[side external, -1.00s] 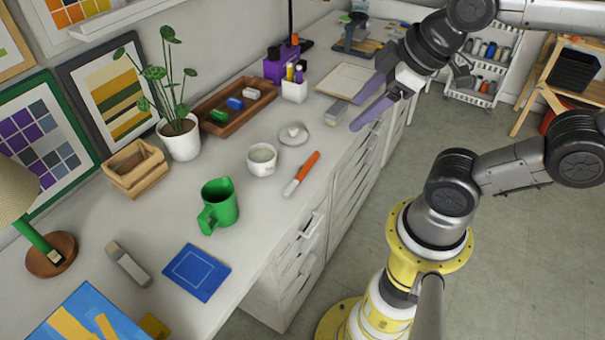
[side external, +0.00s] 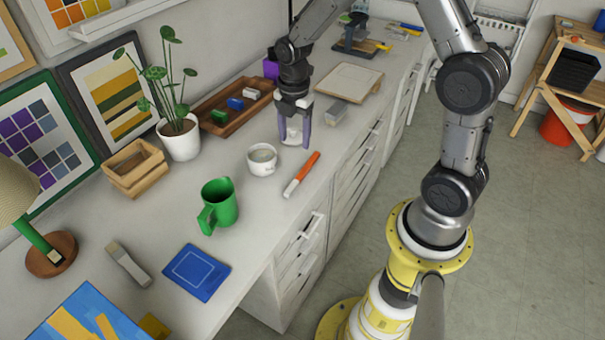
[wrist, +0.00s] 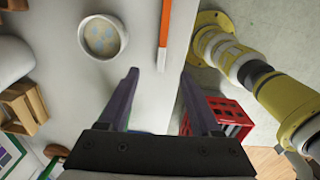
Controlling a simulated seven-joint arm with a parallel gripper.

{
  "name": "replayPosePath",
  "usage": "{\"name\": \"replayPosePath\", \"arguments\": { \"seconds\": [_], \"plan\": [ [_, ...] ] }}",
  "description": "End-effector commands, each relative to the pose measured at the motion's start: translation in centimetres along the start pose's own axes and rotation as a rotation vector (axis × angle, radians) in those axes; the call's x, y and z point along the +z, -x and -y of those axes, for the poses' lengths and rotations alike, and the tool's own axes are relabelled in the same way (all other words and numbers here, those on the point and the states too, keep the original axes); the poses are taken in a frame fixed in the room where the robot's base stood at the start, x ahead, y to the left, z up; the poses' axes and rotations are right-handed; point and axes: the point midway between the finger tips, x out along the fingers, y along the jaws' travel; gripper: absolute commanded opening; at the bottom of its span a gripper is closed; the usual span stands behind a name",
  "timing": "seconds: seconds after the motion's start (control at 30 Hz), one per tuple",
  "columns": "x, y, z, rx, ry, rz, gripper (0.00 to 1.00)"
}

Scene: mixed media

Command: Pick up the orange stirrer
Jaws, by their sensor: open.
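The orange stirrer (side external: 304,171) lies flat on the white counter near its front edge, with an orange handle and a pale lower end. In the wrist view, the stirrer (wrist: 165,30) runs down from the top edge, its pale end just ahead of the space between my fingers. My gripper (side external: 294,140) points down over the counter, behind the stirrer and apart from it in the side view. Its two purple fingers are spread with nothing held. The fingers also show in the wrist view (wrist: 158,75).
A white cup (side external: 262,160) stands left of the stirrer, and it shows in the wrist view (wrist: 103,38). A green mug (side external: 218,205) stands nearer the camera. A brown tray (side external: 205,128) with small blocks lies behind. Counter around the stirrer is clear.

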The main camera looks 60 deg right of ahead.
Motion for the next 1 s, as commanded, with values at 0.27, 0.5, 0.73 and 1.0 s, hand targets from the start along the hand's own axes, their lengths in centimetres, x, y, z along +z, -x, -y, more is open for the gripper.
{"name": "replayPosePath", "arguments": {
  "seconds": [0.27,0.5,0.73,1.0],
  "plan": [
    [0.2,-3.9,0.4,-0.017,-0.009,-0.004,0.65],
    [0.2,-7.9,0.4,-0.014,-0.009,-0.004,0.65],
    [0.3,-9.3,0.4,-0.011,-0.010,-0.003,0.65],
    [0.5,-13.0,0.6,-0.013,-0.009,-0.003,0.65]
  ]
}}
